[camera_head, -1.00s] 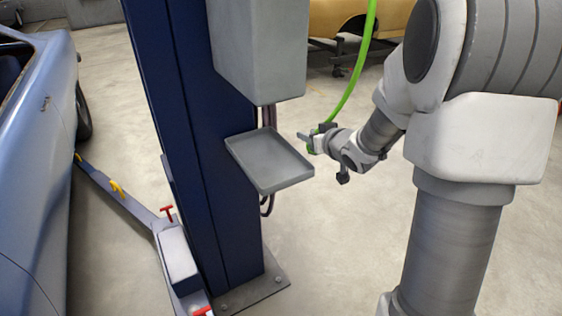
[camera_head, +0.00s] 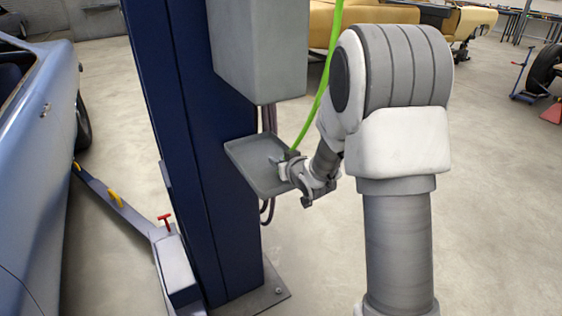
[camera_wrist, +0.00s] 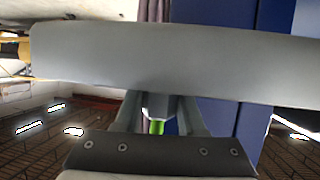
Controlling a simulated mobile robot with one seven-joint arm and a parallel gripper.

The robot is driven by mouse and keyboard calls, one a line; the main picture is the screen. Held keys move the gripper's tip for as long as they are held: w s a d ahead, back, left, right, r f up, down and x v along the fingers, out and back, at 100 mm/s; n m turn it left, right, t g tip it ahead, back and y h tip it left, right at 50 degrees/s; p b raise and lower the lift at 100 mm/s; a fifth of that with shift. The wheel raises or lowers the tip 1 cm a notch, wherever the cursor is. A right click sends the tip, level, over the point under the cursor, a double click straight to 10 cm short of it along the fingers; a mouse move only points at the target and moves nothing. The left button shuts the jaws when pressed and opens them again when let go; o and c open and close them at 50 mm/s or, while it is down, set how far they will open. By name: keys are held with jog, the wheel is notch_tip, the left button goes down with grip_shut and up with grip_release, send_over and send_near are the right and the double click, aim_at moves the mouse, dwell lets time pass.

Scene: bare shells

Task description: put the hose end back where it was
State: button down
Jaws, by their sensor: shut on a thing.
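The green hose (camera_head: 326,75) comes down from the top of the head view to my gripper (camera_head: 283,163). My gripper is shut on the hose end and holds it at the right side of the grey tray (camera_head: 246,150), which is fixed to the blue post. The hose end's tip points left over the tray; I cannot tell if it touches the tray. In the wrist view a little green of the hose (camera_wrist: 157,127) shows between the fingers, and the broad grey tray side (camera_wrist: 170,62) hides much beyond them.
The blue post (camera_head: 190,150) carries a grey box (camera_head: 258,50) just above the tray. Dark cables hang behind the tray. A blue car (camera_head: 35,170) and a lift arm (camera_head: 115,195) are at left.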

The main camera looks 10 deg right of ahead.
jog(key=shift+f, duration=0.15)
jog(key=c, duration=0.5)
grip_release()
